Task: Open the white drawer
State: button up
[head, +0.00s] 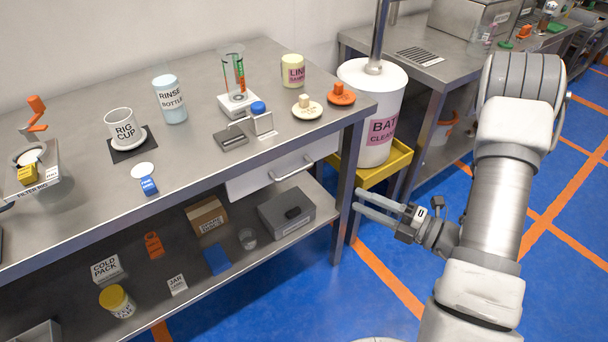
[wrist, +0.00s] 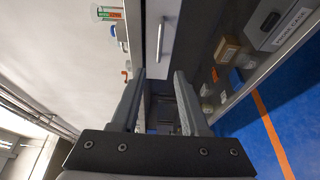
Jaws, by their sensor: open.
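The white drawer (head: 250,182) sits under the right end of the steel bench top, and its front looks shut. A bar handle (head: 291,170) runs across the front. In the wrist view the drawer front (wrist: 153,20) shows ahead with its handle (wrist: 160,38). My gripper (head: 357,200) is open and empty, to the right of the drawer beside the bench's right leg. It is apart from the handle. In the wrist view the two fingers (wrist: 158,76) are spread, with the drawer and handle beyond them.
The bench leg (head: 346,185) stands between my gripper and the drawer in the head view. A yellow tray (head: 385,172) with a white bath container (head: 372,95) is behind my gripper. A grey case (head: 286,218) lies on the lower shelf. The blue floor in front is clear.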

aim_at(298, 173)
jog(key=b+x, duration=0.3)
jog(key=x, duration=1.3)
jog(key=shift+a, duration=0.25)
jog(key=shift+c, duration=0.3)
grip_shut()
dwell(0.5)
